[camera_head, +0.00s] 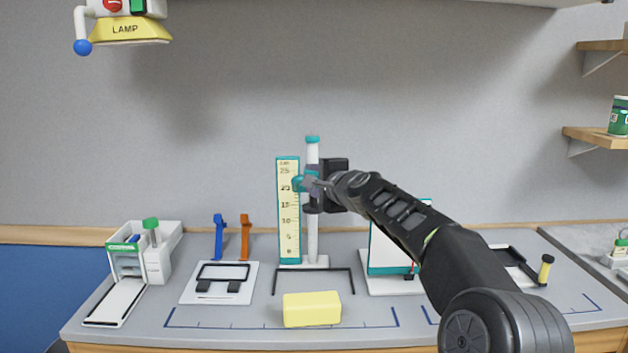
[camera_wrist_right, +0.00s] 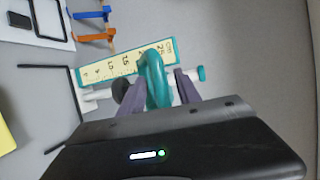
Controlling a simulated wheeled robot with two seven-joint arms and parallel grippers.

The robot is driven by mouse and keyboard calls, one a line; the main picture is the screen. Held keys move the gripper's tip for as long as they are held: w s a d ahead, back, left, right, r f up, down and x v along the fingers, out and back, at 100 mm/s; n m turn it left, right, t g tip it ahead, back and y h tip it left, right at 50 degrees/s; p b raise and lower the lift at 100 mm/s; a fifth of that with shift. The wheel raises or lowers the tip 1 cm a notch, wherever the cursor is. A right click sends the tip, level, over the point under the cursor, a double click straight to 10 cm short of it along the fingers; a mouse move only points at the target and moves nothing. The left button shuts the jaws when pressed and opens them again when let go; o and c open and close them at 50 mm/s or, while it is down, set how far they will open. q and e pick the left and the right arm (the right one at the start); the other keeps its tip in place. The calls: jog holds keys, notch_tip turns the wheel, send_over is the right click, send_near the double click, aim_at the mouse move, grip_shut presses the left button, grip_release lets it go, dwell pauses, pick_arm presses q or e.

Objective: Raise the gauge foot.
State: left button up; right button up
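The height gauge has a white post (camera_head: 312,229) with a teal cap and a cream cm scale (camera_head: 289,222) on its left, standing upright on the bench. Its teal foot (camera_head: 299,184) is high on the post, near the 20 mark. In the right wrist view the foot (camera_wrist_right: 153,80) looks like a rounded teal loop. My right gripper (camera_head: 312,184) reaches in from the right at that height. Its two fingers (camera_wrist_right: 158,84) lie close along both sides of the teal loop and appear shut on it. My left gripper is out of view.
A yellow block (camera_head: 312,309) lies in front of the gauge, by a black frame (camera_head: 313,270). Blue (camera_head: 219,238) and orange (camera_head: 245,238) holders stand left, beyond a white plate (camera_head: 240,293). A white-and-teal panel (camera_head: 385,252) stands right, partly behind my arm. A lamp (camera_head: 128,30) hangs upper left.

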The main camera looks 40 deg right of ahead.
jog(key=shift+s, duration=0.1)
jog(key=b+v, duration=0.2)
jog(key=v, duration=0.5)
jog(key=shift+s, duration=0.25)
jog(key=shift+a+r, duration=0.1)
jog(key=shift+a, duration=0.05)
